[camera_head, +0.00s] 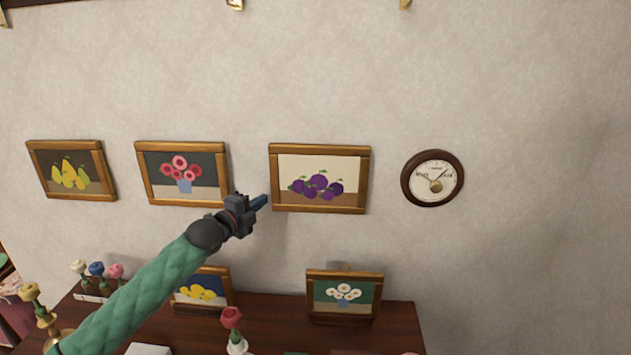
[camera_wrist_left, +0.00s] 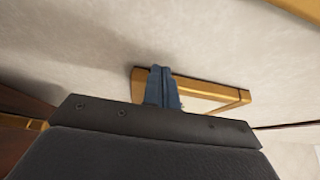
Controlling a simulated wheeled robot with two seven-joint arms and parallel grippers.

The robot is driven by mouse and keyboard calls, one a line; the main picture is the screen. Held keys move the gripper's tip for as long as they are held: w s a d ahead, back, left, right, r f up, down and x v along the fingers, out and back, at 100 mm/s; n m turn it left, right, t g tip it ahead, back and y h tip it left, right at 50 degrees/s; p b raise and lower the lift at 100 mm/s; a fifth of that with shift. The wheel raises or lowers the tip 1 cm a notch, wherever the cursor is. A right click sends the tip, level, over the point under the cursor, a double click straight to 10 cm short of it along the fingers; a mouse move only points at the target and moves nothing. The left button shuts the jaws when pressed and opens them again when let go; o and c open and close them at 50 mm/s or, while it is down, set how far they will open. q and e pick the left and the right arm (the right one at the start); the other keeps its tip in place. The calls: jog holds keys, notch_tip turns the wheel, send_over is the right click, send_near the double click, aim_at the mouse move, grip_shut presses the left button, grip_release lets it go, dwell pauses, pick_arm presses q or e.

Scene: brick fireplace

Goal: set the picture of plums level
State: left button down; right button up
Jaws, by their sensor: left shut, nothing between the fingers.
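The picture of plums (camera_head: 318,178) hangs on the wall in a gold-brown wooden frame, purple plums on a cream ground. It looks close to level, its top edge a touch lower at the right in the head view. My left gripper (camera_head: 264,201) is shut and empty, its blue fingertips at the lower part of the frame's left side. In the left wrist view the fingers (camera_wrist_left: 163,87) overlap one end of a wooden frame with a pale field, seemingly the plum picture (camera_wrist_left: 218,91). Whether they touch it I cannot tell. My right gripper is not in view.
Pictures of pink flowers (camera_head: 181,174) and pears (camera_head: 70,171) hang to the left, a round dial (camera_head: 433,178) to the right. Below, a dark wooden top (camera_head: 270,325) bears framed pictures of lemons (camera_head: 201,290) and white flowers (camera_head: 344,295), plus several flowers in holders.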

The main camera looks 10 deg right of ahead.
pick_arm(q)
jog(key=s+a+p, duration=0.1)
jog(key=s+a, duration=0.2)
jog(key=s, duration=0.4)
jog(key=shift+s+a, duration=0.15)
jog(key=shift+a, duration=0.2)
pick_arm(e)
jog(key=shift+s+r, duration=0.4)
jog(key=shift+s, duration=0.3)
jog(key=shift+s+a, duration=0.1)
